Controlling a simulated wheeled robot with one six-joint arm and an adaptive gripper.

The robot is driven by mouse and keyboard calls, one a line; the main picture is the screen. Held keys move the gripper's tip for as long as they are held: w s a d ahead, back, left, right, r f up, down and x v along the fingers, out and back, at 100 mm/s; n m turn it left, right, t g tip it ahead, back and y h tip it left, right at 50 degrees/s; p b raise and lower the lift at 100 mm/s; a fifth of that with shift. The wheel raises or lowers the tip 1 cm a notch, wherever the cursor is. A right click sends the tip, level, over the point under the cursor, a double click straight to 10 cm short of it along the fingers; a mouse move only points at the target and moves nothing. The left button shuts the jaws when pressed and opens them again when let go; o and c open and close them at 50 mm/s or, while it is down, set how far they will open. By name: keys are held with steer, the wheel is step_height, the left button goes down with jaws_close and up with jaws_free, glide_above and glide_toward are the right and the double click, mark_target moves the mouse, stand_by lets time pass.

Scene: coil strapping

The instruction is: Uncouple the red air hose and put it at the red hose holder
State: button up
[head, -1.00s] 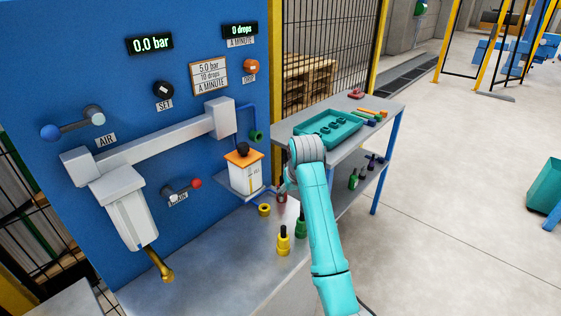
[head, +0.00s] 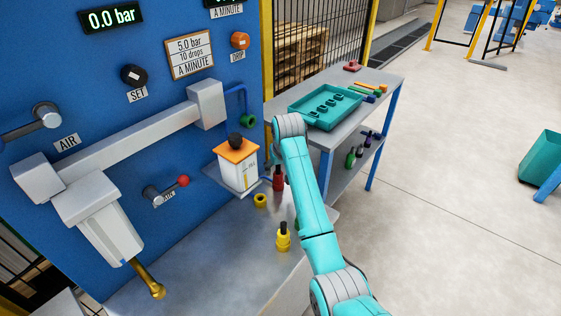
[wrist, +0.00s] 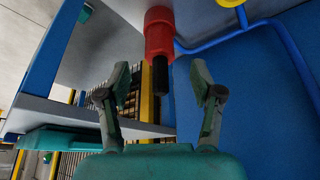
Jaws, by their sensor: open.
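A red fitting with a black stub, which looks like the red air hose coupling (head: 278,180), stands at the bench edge, just right of the white box in the head view. In the wrist view the red coupling (wrist: 159,30) is at top centre, with its black stub (wrist: 160,74) pointing towards my gripper. My gripper (wrist: 160,82) is open, its fingers on either side of the stub, with visible gaps at both sides. In the head view my arm hides the gripper. I cannot tell which thing is the red hose holder.
A yellow fitting (head: 283,240) and a yellow ring (head: 260,200) are on the bench (head: 215,255). The white box (head: 238,170) is close left of the red coupling. The side table (head: 385,85) with a teal tray (head: 297,106) stands behind. Blue pipes (wrist: 225,38) run beside the coupling.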

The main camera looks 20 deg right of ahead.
mark_target(279, 170)
steer(key=shift+x, duration=2)
jaws_close()
steer(key=shift+r, duration=0.65)
